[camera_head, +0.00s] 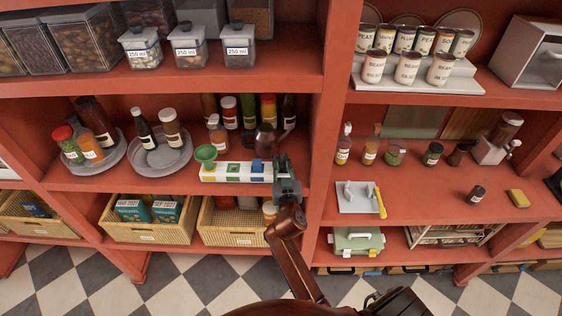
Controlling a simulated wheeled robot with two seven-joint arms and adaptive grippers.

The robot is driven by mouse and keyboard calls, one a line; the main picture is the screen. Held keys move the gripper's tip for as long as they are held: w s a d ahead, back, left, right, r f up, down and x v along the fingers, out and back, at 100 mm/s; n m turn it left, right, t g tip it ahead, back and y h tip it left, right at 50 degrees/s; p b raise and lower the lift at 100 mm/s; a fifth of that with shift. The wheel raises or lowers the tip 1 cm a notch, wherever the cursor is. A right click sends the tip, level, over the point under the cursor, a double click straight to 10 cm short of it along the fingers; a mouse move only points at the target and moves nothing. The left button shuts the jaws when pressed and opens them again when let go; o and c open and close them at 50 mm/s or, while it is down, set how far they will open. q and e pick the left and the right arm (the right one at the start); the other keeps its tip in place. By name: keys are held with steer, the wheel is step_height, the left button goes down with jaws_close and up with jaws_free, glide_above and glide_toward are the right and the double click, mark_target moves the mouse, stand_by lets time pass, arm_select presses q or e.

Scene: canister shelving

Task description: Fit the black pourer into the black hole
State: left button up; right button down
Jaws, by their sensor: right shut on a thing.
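A long white block (209,172) with coloured squares lies on the middle shelf of the left bay. A green funnel (205,153) stands at its left end and a blue piece (257,165) sits towards its right. My right gripper (284,172) is over the block's right end, shut on a dark thing that I take for the black pourer. The gripper hides most of the held thing and the black hole, so I cannot tell whether the pourer is in or above the hole. My left gripper is out of view.
Dark bottles (265,138) and jars stand close behind the block. A round tray (177,166) with bottles is to its left. A red upright (322,140) stands to the right of my gripper. Wicker baskets (230,236) are on the shelf below.

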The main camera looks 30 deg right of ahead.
steer(key=shift+f+b, duration=0.85)
steer(key=shift+f, duration=0.15)
steer(key=c, duration=1.7)
jaws_free()
step_height(320, 180, up, 10)
steer(key=shift+r, duration=0.1)
